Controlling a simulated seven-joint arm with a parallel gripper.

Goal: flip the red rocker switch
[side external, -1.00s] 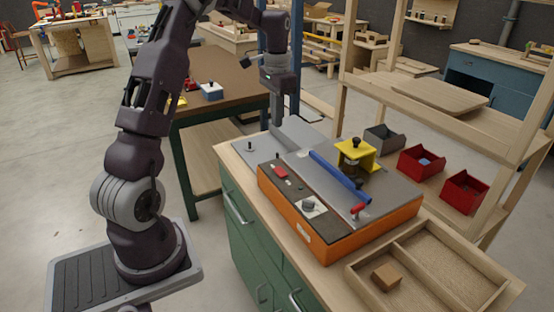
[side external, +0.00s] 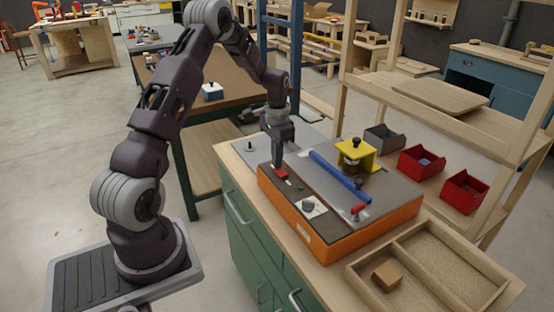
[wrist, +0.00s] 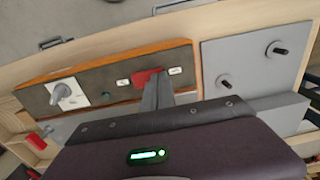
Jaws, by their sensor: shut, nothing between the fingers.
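The red rocker switch (side external: 281,173) sits on the dark top panel of the orange-sided machine (side external: 300,225). It also shows in the wrist view (wrist: 148,77), just beyond my fingertips, with a small white label on each side. My gripper (side external: 277,166) is shut and empty, pointing down at the switch. In the wrist view my gripper (wrist: 157,84) overlaps the near edge of the switch. I cannot tell whether the fingers touch it or which way the rocker is tipped.
On the machine are a grey knob on a white plate (side external: 312,206), a blue bar (side external: 339,176), a red-handled lever (side external: 357,210) and a yellow bracket (side external: 356,153). A wooden tray (side external: 445,225) with a block (side external: 386,277) lies at right. Red bins (side external: 464,192) stand behind.

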